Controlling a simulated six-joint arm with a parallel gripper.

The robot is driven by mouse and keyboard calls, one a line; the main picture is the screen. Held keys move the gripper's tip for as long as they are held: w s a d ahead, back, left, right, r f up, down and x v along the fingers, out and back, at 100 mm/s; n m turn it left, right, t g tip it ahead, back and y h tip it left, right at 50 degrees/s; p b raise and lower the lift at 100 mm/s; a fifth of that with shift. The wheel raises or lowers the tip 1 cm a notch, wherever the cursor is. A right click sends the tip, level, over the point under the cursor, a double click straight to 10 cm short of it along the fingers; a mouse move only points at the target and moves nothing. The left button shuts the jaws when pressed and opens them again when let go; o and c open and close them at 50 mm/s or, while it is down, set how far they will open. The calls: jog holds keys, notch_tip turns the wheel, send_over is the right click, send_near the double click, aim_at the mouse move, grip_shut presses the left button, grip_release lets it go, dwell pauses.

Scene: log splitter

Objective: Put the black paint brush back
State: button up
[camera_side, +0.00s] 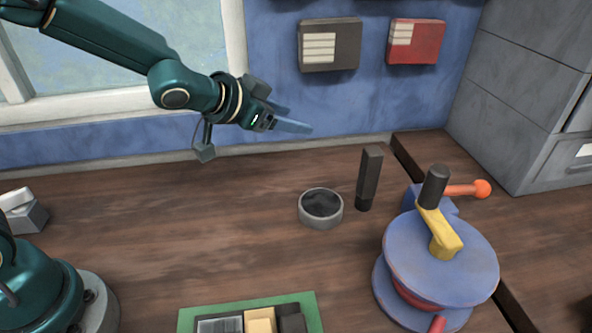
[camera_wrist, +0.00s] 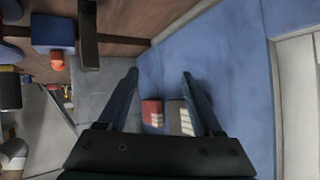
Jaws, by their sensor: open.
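A dark, narrow, upright block (camera_side: 370,180) stands on the wooden table in the side view; it may be the black paint brush, but I see no clear bristles. In the wrist view, a dark bar at the top (camera_wrist: 88,35) looks like the same thing. Just left of it is a round grey tin (camera_side: 321,208) with a black inside. My gripper (camera_side: 300,119) is high above the table, near the blue wall, up and left of the block. Its fingers are apart and empty, also in the wrist view (camera_wrist: 160,74).
A blue round machine (camera_side: 440,262) with a yellow arm and orange-tipped lever stands at the right. A green tray (camera_side: 188,321) with blocks lies at the front. Grey drawers (camera_side: 520,95) bound the right back. Dark (camera_side: 330,45) and red (camera_side: 416,42) boxes hang on the wall.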

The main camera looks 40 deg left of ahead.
jog(key=s+a+r+n+g+y, duration=0.1)
jog(key=s+a+r+n+y, duration=0.15)
jog(key=s, duration=0.35)
jog(key=s+a+r+n+g+y, duration=0.1)
jog(key=s+a, duration=0.2)
jog(key=s, duration=0.3)
jog(key=s+d+f+g+h, duration=0.1)
jog(key=s+f+g, duration=0.1)
jog(key=s, duration=1.2)
jog(key=shift+f+n+g, duration=0.2)
jog(key=shift+n+g, duration=0.25)
jog(key=shift+g, duration=0.45)
